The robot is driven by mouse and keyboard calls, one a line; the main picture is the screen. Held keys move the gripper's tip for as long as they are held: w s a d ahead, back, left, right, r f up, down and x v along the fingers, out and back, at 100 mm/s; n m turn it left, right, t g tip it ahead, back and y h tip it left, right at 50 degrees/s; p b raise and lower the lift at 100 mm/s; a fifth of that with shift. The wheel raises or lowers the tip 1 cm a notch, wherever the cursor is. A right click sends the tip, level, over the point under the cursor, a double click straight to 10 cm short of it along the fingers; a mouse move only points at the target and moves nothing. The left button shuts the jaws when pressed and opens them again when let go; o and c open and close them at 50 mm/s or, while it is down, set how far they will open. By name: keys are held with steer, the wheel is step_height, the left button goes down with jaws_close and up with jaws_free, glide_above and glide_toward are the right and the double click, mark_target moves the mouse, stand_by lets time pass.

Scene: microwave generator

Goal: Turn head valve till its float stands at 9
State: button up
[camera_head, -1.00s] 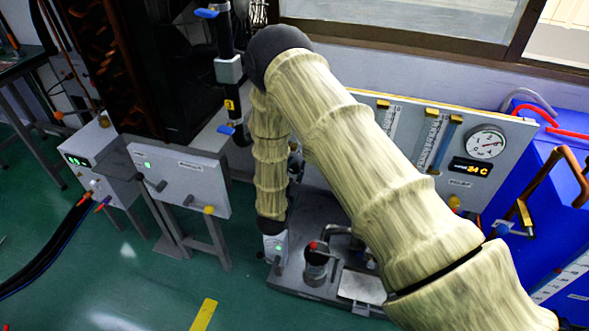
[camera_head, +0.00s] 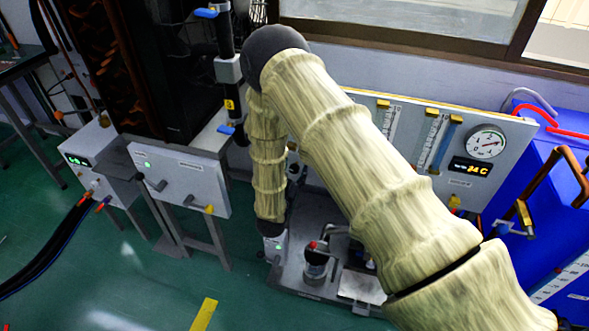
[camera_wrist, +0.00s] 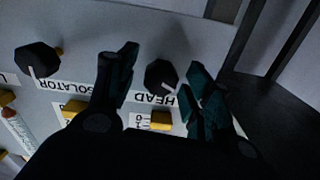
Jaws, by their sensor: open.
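The head valve is a dark faceted knob (camera_wrist: 161,76) with a pale pointer mark, above an upside-down HEAD label (camera_wrist: 155,97) in the wrist view. My gripper (camera_wrist: 162,88) is open, with one finger on each side of this knob. The fingers look apart from the knob, though contact on the right side is hard to judge. A numbered scale (camera_wrist: 143,124) and a yellow fitting (camera_wrist: 162,117) show beneath the label, partly covered by my gripper. The head float itself is not visible. In the head view my arm hides my gripper and this valve.
A similar ISOLATOR knob (camera_wrist: 37,60) sits left of my gripper. A dark frame (camera_wrist: 275,85) stands to the right. In the head view, the panel (camera_head: 505,150) carries several flow tubes, a round gauge (camera_head: 485,142) and a temperature display (camera_head: 471,167); a blue cabinet (camera_head: 560,190) stands at right.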

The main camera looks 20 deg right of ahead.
steer(key=v, duration=1.1)
steer(key=shift+s+a, duration=0.1)
steer(key=s+d+f+n+g+y+p, duration=0.3)
steer(key=s+d+f+g+y+p, duration=0.15)
steer(key=s+f, duration=0.3)
steer(key=s+d+f+n+g+y+p, duration=0.1)
steer(key=s+g, duration=0.4)
steer(key=s, duration=1)
steer(key=s+f+n+g+y+p, duration=0.1)
steer(key=s+n+g+y+p, duration=0.2)
steer(key=s, duration=1.3)
steer(key=shift+s+d+n+g+y, duration=0.35)
steer(key=shift+g+y, duration=0.5)
steer(key=shift+g, duration=0.4)
steer(key=shift+w, duration=0.1)
